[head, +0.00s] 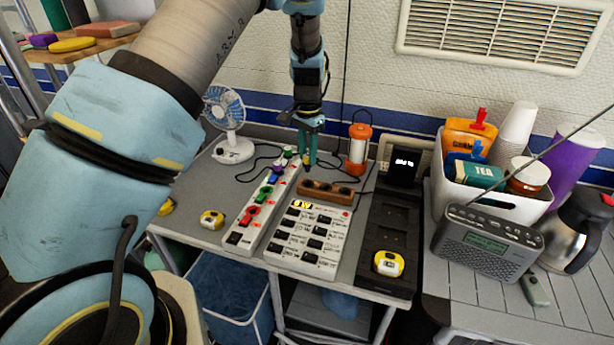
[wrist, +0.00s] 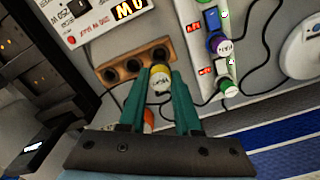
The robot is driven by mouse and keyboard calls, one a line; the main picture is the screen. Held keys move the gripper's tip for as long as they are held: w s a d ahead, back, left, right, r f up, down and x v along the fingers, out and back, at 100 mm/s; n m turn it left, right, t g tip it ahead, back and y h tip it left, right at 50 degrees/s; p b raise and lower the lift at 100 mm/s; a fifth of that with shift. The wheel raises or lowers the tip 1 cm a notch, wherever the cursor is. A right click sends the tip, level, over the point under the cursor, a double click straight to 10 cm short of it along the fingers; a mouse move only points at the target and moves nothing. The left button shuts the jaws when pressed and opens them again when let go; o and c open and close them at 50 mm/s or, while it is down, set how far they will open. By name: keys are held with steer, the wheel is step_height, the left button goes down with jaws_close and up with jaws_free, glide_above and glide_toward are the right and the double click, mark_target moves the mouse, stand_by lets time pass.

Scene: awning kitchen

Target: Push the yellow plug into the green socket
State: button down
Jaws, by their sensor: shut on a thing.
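My gripper (wrist: 160,90) is shut on the yellow plug (wrist: 160,80), which shows between the teal fingertips in the wrist view. In the wrist view, blue, purple (wrist: 218,42) and green-and-white (wrist: 227,88) fittings stand right of the plug. Which one is the green socket is unclear.
A white switch panel (head: 310,238) with a lit display lies in front of the wooden block. A fan (head: 230,125) stands left and an orange lantern (head: 358,148) right. Dark cables cross the bench behind. A dark tray (head: 387,235) lies at the right.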

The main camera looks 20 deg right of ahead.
steer(key=a+f+b, duration=0.1)
steer(key=a, duration=0.3)
steer(key=w+a+b, duration=0.1)
steer(key=a+b, duration=0.1)
steer(key=a, duration=0.2)
steer(key=a+f+b, duration=0.1)
steer(key=a+b, duration=0.1)
steer(key=a, duration=0.2)
steer(key=shift+w+f, duration=0.35)
steer(key=shift+w, duration=0.05)
steer(key=shift+f+b, duration=1.2)
steer(key=shift+f, duration=0.45)
stand_by(1.7)
steer(key=shift+c, duration=1.4)
jaws_free()
step_height(320, 180, up, 7)
steer(key=p, duration=0.5)
stand_by(0.3)
